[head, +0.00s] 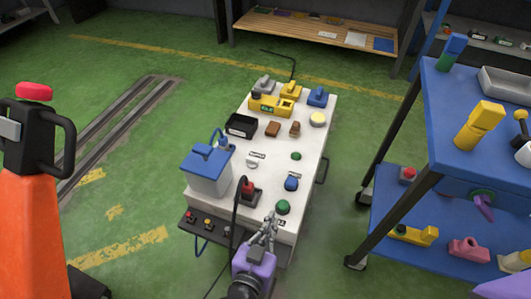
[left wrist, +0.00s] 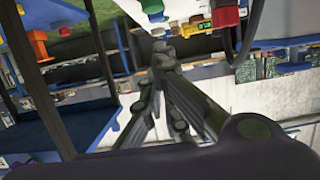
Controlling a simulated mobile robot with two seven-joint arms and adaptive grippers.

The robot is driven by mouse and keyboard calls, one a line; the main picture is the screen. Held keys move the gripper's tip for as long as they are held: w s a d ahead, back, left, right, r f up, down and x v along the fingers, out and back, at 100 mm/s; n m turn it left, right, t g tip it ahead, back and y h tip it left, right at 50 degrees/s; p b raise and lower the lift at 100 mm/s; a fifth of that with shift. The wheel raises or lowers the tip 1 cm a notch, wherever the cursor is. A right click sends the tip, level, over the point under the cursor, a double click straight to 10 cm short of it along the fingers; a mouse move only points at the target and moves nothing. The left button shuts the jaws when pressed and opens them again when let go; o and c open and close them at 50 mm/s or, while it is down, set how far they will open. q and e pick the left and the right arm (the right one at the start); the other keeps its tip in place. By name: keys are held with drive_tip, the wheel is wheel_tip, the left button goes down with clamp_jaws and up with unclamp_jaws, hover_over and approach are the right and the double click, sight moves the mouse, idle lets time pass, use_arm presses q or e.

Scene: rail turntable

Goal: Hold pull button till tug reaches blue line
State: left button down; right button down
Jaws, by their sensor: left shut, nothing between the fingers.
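My left gripper (head: 270,222) is shut and empty at the near edge of the white cart top (head: 312,160). Its tips are just below and left of a round green button (head: 283,207); I cannot tell whether they touch anything. In the left wrist view the closed fingers (left wrist: 160,48) point toward the cart edge, with a green part (left wrist: 152,6) beyond. A small dark control ledge (head: 205,230) on the cart's near side carries several small coloured knobs. I cannot tell which control is the pull button. A yellow block-like vehicle (head: 268,105) stands on the cart; whether it is the tug is unclear. I see no clear blue line.
A white box with a blue lid (head: 208,168) and a red-topped device (head: 249,190) with a black cable stand left of my gripper. A blue shelf trolley (head: 485,150) is at right, an orange pallet-jack-like machine (head: 40,220) at left. Green floor lies between.

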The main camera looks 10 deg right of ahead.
use_arm(q)
drive_tip(key=shift+w+d+r, duration=0.5)
drive_tip(key=shift+w+d, duration=0.05)
drive_tip(key=shift+d, duration=0.05)
drive_tip(key=b, duration=0.2)
hover_over(283, 205)
drive_tip(key=s, duration=0.1)
wheel_tip(283, 205, down, 3)
drive_tip(key=shift+s+r, duration=0.1)
drive_tip(key=shift+r, duration=0.05)
wheel_tip(283, 205, down, 3)
drive_tip(key=shift+s+a+r+b, duration=0.1)
drive_tip(key=shift+s+b, duration=0.05)
drive_tip(key=shift+b, duration=0.5)
drive_tip(key=shift+f, duration=0.5)
